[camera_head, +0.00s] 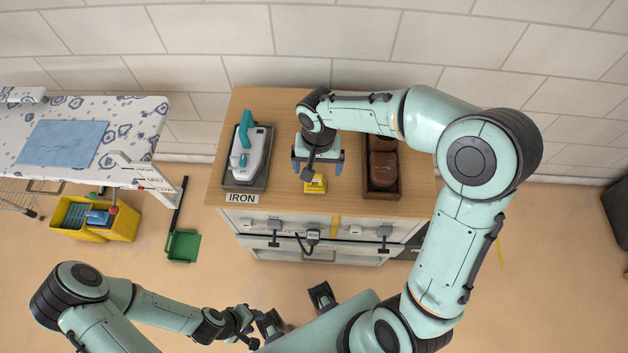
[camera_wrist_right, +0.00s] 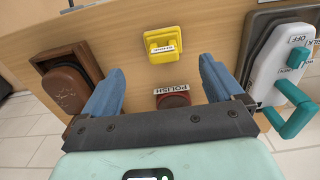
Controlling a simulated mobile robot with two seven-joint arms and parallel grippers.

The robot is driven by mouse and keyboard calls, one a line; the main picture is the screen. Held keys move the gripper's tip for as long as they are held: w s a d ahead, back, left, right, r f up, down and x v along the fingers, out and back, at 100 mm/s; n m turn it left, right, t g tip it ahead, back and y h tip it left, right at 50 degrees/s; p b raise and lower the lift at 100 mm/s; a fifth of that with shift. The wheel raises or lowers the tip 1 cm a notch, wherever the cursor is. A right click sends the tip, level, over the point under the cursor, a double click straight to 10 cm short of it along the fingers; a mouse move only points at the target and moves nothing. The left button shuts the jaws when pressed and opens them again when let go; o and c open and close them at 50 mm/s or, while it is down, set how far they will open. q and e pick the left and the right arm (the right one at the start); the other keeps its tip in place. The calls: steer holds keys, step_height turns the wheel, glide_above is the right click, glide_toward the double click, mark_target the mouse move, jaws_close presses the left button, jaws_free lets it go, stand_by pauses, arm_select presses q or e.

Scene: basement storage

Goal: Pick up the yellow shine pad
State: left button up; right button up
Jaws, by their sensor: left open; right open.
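The yellow shine pad (camera_head: 315,186) lies near the front edge of the wooden cabinet top, between the iron and the brown shoes. My right gripper (camera_head: 317,167) is open above the cabinet top, just behind the pad in the head view. In the right wrist view the pad (camera_wrist_right: 163,46) shows beyond the open fingers (camera_wrist_right: 163,78), roughly between them and apart from both. My left gripper (camera_head: 296,308) is low in front of the cabinet, open and empty, away from the pad.
A dark red polish tin (camera_wrist_right: 172,98) sits close to the pad, between the fingers in the wrist view. A teal-and-white iron (camera_head: 246,150) stands left on its tray. Brown shoes (camera_head: 382,165) lie in a tray at right. An ironing board (camera_head: 120,125) stands further left.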

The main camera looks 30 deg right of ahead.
mark_target(315, 180)
step_height(315, 180, down, 2)
steer(key=shift+f, duration=0.2)
steer(key=shift+w+a+f, duration=0.1)
steer(key=shift+a+f, duration=0.05)
steer(key=shift+f, duration=1.25)
steer(key=shift+w+a+f, duration=0.1)
steer(key=shift+f, duration=1.25)
arm_select(q)
steer(key=shift+f, duration=0.2)
arm_select(e)
steer(key=shift+s, duration=0.1)
steer(key=c, duration=1.1)
steer(key=shift+c, duration=0.2)
steer(key=shift+r, duration=0.1)
arm_select(q)
steer(key=shift+w+r+p, duration=0.35)
steer(key=shift+r+p, duration=0.15)
steer(key=shift+r, duration=0.15)
steer(key=shift+w+r+p, duration=0.3)
steer(key=shift+r+p, duration=0.15)
steer(key=shift+r, duration=0.15)
arm_select(e)
step_height(315, 180, up, 20)
